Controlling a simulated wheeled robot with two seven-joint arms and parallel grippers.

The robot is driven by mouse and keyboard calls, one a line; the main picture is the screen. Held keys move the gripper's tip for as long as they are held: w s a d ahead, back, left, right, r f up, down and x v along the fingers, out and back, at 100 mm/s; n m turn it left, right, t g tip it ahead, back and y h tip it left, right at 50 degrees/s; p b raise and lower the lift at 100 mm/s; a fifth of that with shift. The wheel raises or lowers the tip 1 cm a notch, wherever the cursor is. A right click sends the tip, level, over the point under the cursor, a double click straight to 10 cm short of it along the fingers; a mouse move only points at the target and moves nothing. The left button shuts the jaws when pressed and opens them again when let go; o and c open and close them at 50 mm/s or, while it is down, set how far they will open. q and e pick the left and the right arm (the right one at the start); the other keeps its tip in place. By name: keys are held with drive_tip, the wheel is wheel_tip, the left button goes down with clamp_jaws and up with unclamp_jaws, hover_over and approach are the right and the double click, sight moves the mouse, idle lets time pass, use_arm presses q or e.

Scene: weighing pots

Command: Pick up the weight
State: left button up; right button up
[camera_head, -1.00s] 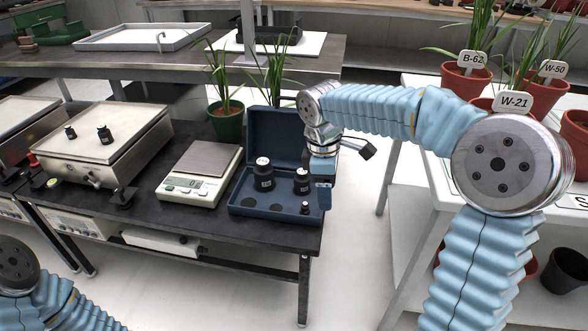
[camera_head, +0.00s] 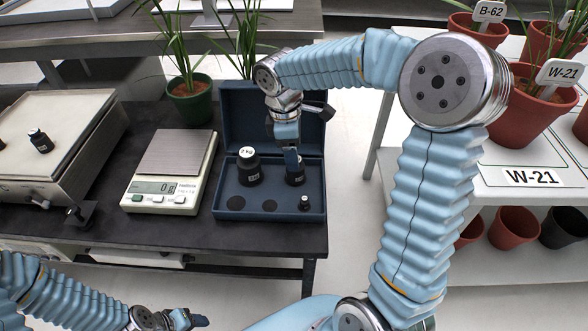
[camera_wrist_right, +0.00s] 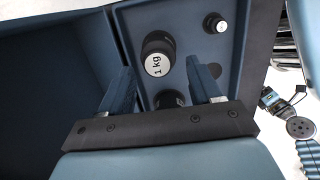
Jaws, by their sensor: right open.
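The open blue weight box (camera_head: 228,208) stands on the dark bench. It holds a black 2 kg weight (camera_head: 249,176), a black 1 kg weight (camera_head: 295,179) and a small weight (camera_head: 304,203). My right gripper (camera_head: 291,158) is open above the 1 kg weight and partly covers it. In the right wrist view, the 1 kg weight (camera_wrist_right: 158,55) shows between and just beyond the spread fingertips (camera_wrist_right: 162,72); contact cannot be told. The small weight (camera_wrist_right: 215,24) is up and right. My left gripper (camera_head: 188,319) is at the bottom edge, its jaws unclear.
A scale (camera_head: 173,171) reading 0 g stands left of the box. A larger balance (camera_head: 60,140) with a small black weight on it is farther left. A green-potted plant (camera_head: 189,101) stands behind the scale.

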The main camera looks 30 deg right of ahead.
sight(294, 178)
drive_tip(key=f, duration=0.4)
drive_tip(key=d+f, duration=0.1)
drive_tip(key=f, duration=0.2)
drive_tip(key=shift+s, duration=0.1)
drive_tip(key=shift+r, duration=0.1)
clamp_jaws()
